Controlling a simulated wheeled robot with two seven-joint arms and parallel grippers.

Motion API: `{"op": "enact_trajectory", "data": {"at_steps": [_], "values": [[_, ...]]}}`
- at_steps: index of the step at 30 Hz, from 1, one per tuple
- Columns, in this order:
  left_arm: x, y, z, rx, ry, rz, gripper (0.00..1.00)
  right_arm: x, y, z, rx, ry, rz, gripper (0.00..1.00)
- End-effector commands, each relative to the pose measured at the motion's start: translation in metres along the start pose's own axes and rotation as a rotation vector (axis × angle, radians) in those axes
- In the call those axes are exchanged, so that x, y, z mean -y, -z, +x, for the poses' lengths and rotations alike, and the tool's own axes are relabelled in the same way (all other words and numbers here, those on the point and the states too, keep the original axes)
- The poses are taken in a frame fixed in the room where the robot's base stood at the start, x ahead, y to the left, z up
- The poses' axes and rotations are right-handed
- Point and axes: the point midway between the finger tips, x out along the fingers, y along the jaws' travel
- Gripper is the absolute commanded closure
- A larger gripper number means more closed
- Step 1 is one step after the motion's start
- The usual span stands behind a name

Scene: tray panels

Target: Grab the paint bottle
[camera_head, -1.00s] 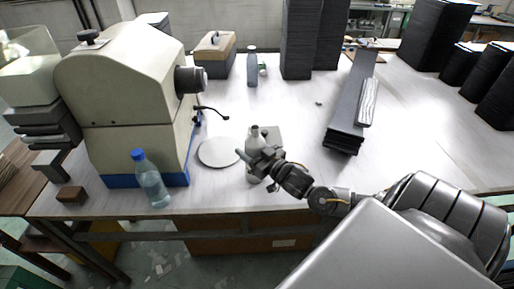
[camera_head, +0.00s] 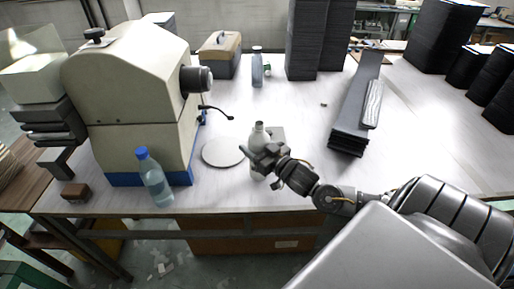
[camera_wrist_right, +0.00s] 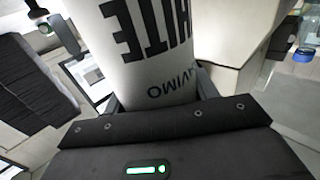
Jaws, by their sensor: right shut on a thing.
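The paint bottle is white with a narrow neck (camera_head: 259,132) and stands upright on the table near its front edge. In the right wrist view the white bottle (camera_wrist_right: 160,75) fills the middle, with black lettering that reads "WHITE". My right gripper (camera_head: 262,160) is shut on the bottle's body, reaching in from the right. The gripper hides part of the bottle in the head view. My left gripper is not in view.
A round grey plate (camera_head: 222,153) lies just left of the bottle. A clear water bottle with a blue cap (camera_head: 154,177) stands by the beige machine (camera_head: 130,95). Stacked dark panels (camera_head: 352,115) lie to the right. Another bottle (camera_head: 257,68) stands farther back.

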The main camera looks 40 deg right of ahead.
Motion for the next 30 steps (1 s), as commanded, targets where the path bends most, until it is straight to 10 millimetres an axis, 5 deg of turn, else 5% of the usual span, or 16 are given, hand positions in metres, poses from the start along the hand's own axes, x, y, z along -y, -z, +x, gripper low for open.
{"op": "enact_trajectory", "data": {"at_steps": [5,30], "values": [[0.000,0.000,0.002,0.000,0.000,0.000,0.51,0.000,0.018,-0.001,-0.006,0.000,0.000,0.84],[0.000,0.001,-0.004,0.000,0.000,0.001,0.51,0.013,0.092,-0.081,-0.001,0.000,0.004,0.84]]}}
